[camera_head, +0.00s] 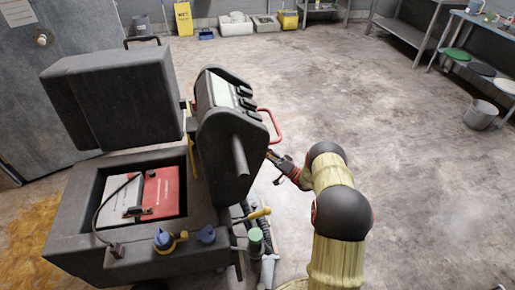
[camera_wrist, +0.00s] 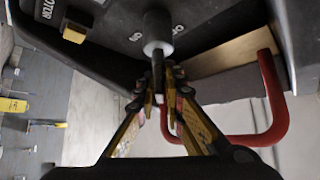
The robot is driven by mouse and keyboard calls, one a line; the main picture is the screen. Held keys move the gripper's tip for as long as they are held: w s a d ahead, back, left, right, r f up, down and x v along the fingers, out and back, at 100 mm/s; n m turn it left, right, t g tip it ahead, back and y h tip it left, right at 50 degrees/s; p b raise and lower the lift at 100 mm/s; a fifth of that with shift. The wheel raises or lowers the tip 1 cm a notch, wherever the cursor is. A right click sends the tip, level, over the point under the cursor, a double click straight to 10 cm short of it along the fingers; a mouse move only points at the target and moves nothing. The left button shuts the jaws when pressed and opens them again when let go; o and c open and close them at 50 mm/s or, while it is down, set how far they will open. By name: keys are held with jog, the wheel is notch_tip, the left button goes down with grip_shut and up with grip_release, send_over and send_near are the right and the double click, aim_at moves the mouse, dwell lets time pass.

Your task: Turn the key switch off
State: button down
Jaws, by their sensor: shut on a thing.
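The key switch (camera_wrist: 157,32) is a grey round barrel on the dark panel of a floor machine in the wrist view, with small white marks beside it. A dark key (camera_wrist: 158,68) sticks out of it toward me. My gripper (camera_wrist: 161,85) has its two yellowish fingers closed around the key, just below the barrel. In the head view my gripper (camera_head: 277,161) is at the right side of the machine's console (camera_head: 220,150). The key and switch are hidden in that view.
A red bar handle (camera_wrist: 272,105) curves close to the right of my fingers; it also shows in the head view (camera_head: 277,128). A yellow switch (camera_wrist: 75,33) near the word MOTOR is at upper left. The machine's battery bay (camera_head: 92,190) is open.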

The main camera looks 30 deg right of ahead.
jog(key=shift+a+f+n+g+y, duration=0.1)
jog(key=shift+n+g+y, duration=0.15)
jog(key=shift+n+y, duration=0.45)
jog(key=shift+d+f+n+g+y, duration=0.1)
jog(key=shift+n+g+y, duration=0.1)
jog(key=shift+n+y, duration=0.45)
jog(key=shift+a+f+n+g+y, duration=0.1)
jog(key=shift+n+g+y, duration=0.25)
jog(key=shift+n, duration=0.5)
jog(key=c, duration=2)
grip_release()
jog(key=shift+r, duration=0.15)
jog(key=shift+o, duration=0.2)
jog(key=shift+r, duration=0.1)
notch_tip(320, 180, up, 10)
jog(key=shift+f, duration=0.1)
jog(key=shift+w, duration=0.1)
